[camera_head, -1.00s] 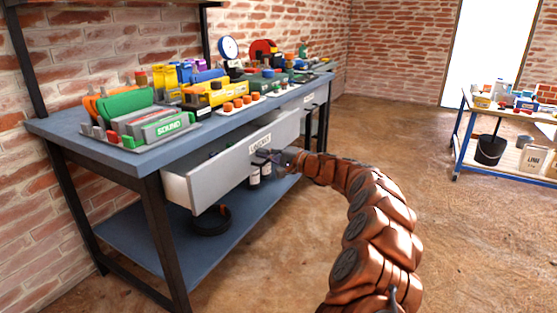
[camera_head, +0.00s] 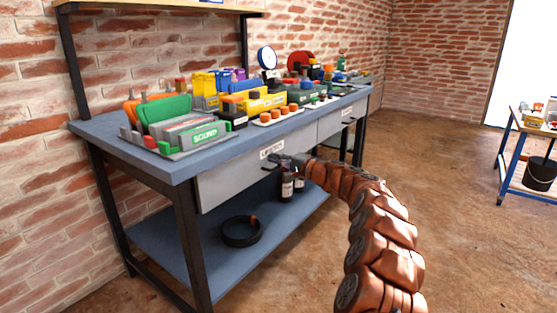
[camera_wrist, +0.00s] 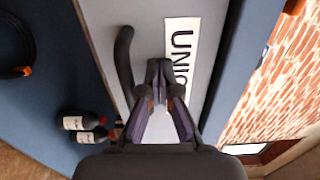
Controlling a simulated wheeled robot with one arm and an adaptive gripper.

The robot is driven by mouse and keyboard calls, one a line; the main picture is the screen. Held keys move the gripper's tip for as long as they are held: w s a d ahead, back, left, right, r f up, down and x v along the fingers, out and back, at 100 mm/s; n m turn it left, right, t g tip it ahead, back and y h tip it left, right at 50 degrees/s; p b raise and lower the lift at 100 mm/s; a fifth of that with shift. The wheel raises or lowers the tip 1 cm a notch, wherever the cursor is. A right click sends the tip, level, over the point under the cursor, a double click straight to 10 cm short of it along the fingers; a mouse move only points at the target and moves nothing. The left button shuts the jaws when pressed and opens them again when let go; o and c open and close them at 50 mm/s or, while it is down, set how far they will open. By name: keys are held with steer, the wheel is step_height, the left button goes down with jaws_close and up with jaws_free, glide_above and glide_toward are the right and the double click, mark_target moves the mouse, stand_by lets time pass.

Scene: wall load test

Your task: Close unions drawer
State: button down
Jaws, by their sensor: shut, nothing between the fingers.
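The unions drawer (camera_head: 232,180) is a grey front under the blue bench top in the head view, and it now sits about flush beneath the top's edge. Its white label shows "UNIO" in the wrist view (camera_wrist: 181,60), with the rest hidden behind my fingers. A dark curved handle (camera_wrist: 123,62) stands beside the label in the wrist view. My gripper (camera_wrist: 159,68) is shut and empty, its fingertips at the drawer front between handle and label. It also shows in the head view (camera_head: 283,159) at the drawer front; whether it touches cannot be told.
The workbench (camera_head: 110,127) carries a tray, coloured boxes and a gauge on top. A black coil (camera_head: 241,231) and dark bottles (camera_head: 287,187) are on its lower shelf. A second drawer (camera_head: 342,122) is to the right. The floor at right is clear, before a side table (camera_head: 512,137).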

steer(key=shift+s+a, duration=0.1)
steer(key=shift+a, duration=0.15)
steer(key=p+v, duration=0.2)
steer(key=v, duration=1.2)
steer(key=s+a+r+n+g+y+p, duration=0.1)
steer(key=s+a+r+n+g+p, duration=0.2)
steer(key=s+a+r+p, duration=0.4)
steer(key=s+a+r+n+g+y+p, duration=0.1)
steer(key=s+a+r+n+g+p, duration=0.25)
steer(key=r, duration=0.55)
steer(key=s+a+r+n+g+h+p, duration=0.15)
steer(key=s+a+r+p, duration=0.25)
steer(key=s, duration=0.5)
steer(key=s+a+r+n+g+h+p, duration=0.1)
steer(key=s+a+r+g+h+p, duration=0.25)
steer(key=s, duration=0.55)
steer(key=s+d+r+n+g+h+p, duration=0.1)
steer(key=s+d+r+h+p, duration=0.1)
steer(key=s+p, duration=0.4)
steer(key=s+d+r+h+p, duration=0.1)
steer(key=s+d+h+p, duration=0.15)
steer(key=s+p, duration=0.45)
steer(key=s+d+r+m+h+p, duration=0.2)
steer(key=s+d+h+p, duration=0.4)
steer(key=s+d, duration=1)
steer(key=shift+s+d+r+g+p, duration=0.4)
steer(key=shift+s+g+p, duration=0.1)
steer(key=shift+p, duration=0.55)
